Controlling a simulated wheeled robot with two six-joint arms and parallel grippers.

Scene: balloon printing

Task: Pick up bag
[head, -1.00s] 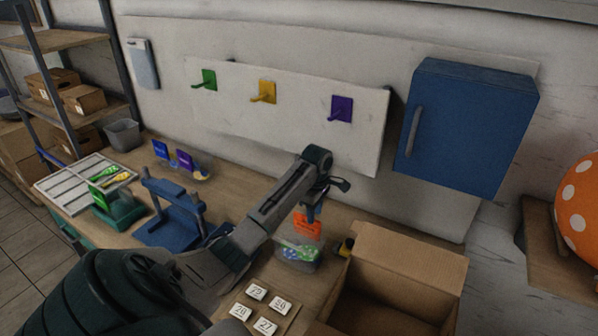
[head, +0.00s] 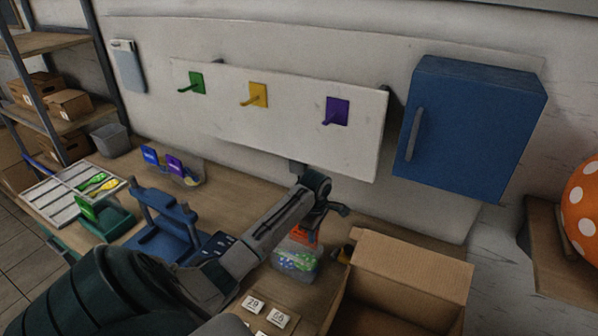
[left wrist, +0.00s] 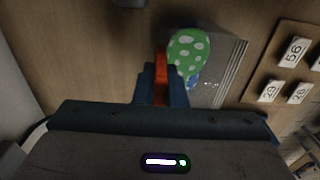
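The bag (head: 296,262) is clear, with green and blue spotted balloons inside and an orange tag (head: 301,236) at its top. It stands on the table left of the open cardboard box. My left gripper (head: 308,228) points down at the tag. In the left wrist view the fingers (left wrist: 160,88) sit close on both sides of the orange tag (left wrist: 160,64), with almost no gap. A green spotted balloon (left wrist: 187,56) and the clear bag (left wrist: 222,72) show beside them. The bag appears to rest on the table. My right gripper is not in view.
An open cardboard box (head: 413,262) stands close on the right, with a small yellow and black item (head: 345,253) beside it. Number tiles (head: 253,303) lie in front. A blue stand (head: 165,235) and a tray (head: 55,200) are on the left. A blue cabinet (head: 470,130) hangs above.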

